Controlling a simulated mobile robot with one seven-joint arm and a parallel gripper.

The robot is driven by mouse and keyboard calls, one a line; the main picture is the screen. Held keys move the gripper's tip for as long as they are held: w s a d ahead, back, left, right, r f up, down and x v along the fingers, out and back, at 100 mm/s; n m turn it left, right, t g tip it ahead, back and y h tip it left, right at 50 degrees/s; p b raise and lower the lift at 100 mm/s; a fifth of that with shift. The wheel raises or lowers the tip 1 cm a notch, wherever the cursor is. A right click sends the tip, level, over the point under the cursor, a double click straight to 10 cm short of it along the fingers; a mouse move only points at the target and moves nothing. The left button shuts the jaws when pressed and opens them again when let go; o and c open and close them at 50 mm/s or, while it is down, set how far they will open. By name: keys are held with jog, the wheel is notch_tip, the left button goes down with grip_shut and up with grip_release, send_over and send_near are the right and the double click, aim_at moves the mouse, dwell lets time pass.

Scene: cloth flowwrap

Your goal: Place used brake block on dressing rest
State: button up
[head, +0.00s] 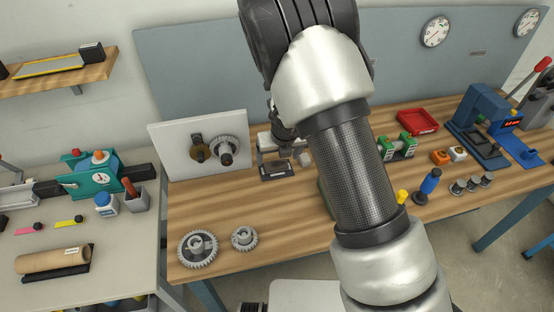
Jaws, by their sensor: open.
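My gripper (283,143) is open over the back of the wooden bench, left of my arm. Its fingers are small and partly hidden by the arm. Just below it a flat black piece with a pale face (278,170) lies on the bench. A small grey block (303,159) sits close to its right. I cannot tell for certain which of these is the used brake block or the dressing rest. I cannot tell whether the gripper touches either one. My arm hides the middle of the bench.
A white upright board with gears (177,150) stands left of the gripper. Two loose gears (198,248) lie at the bench's front left. Right of my arm are a red tray (417,122), green weights (410,147), a blue-handled tool (429,182) and a blue press (478,125).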

jog(key=s+d+r+n+y, duration=0.1)
jog(key=s+d+r+n, duration=0.1)
jog(key=s+r+n, duration=0.45)
jog(key=s+d+r+n+y+p, duration=0.15)
jog(key=r+n, duration=0.25)
jog(key=r, duration=0.6)
jog(key=s+d+r+n, duration=0.2)
jog(key=s+r+n, duration=0.25)
jog(key=r, duration=0.45)
jog(key=s+d+r+n+h, duration=0.1)
jog(key=s+d+r+n, duration=0.1)
jog(key=s+n, duration=0.3)
jog(key=s+d+r+n+t+h, duration=0.1)
jog(key=s+d+r+n, duration=0.1)
jog(key=s+d+n, duration=0.3)
jog(key=s+d+r+n+h, duration=0.1)
jog(key=s+d+r+n, duration=0.2)
jog(key=s+n, duration=0.3)
jog(key=shift+s+d+n+h, duration=0.3)
jog(key=shift+d+n+h, duration=0.1)
jog(key=shift+n, duration=0.5)
jog(key=shift+a, duration=0.15)
